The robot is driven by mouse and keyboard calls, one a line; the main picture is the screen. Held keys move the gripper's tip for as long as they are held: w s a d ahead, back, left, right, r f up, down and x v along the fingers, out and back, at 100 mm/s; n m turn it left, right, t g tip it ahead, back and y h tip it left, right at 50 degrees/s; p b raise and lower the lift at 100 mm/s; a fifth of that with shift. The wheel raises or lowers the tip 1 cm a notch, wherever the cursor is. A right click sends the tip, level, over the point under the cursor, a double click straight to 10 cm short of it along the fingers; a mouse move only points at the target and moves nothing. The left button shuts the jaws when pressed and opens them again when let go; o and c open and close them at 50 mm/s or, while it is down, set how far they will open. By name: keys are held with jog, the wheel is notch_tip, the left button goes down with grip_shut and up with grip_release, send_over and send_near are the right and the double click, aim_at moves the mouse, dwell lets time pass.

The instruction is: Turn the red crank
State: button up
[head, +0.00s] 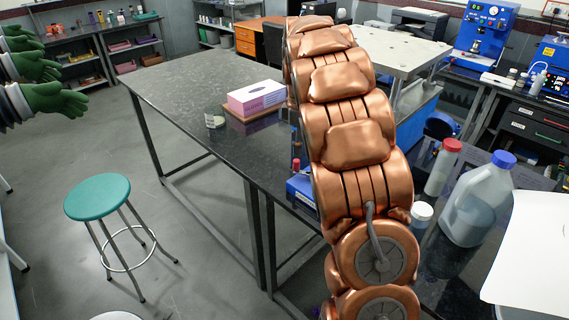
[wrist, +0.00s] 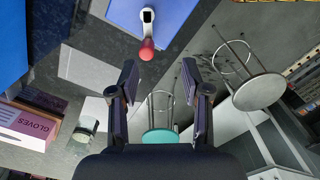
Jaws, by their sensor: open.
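The crank's red knob (wrist: 147,50) shows in the wrist view on a pale arm (wrist: 148,17) against a blue device (wrist: 175,22). My gripper (wrist: 159,84) is open and empty. The knob lies beyond the fingertips, a little left of the middle of the gap, and nothing touches it. In the head view, part of the blue device (head: 301,190) and a small red part (head: 296,164) show at the dark table's edge, left of my copper arm. My arm hides the rest of the device and my gripper there.
A glove box (head: 257,98) and a glass jar (head: 214,118) stand on the dark table (head: 180,82). A large jug (head: 477,205) and a red-capped bottle (head: 443,167) stand right of my arm. A teal stool (head: 97,197) stands on the open floor at left.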

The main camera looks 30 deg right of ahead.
aim_at(296, 161)
jog(key=shift+w+d+f+n, duration=0.15)
jog(key=shift+w+d+n, duration=0.1)
jog(key=shift+w, duration=0.25)
jog(key=shift+w+d+f+n, duration=0.15)
jog(key=shift+w+n, duration=0.1)
jog(key=shift+w, duration=0.2)
jog(key=shift+a+f+p, duration=0.1)
jog(key=shift+f+p, duration=1.4)
jog(key=shift+f, duration=2.4)
grip_shut()
jog(key=shift+a, duration=0.1)
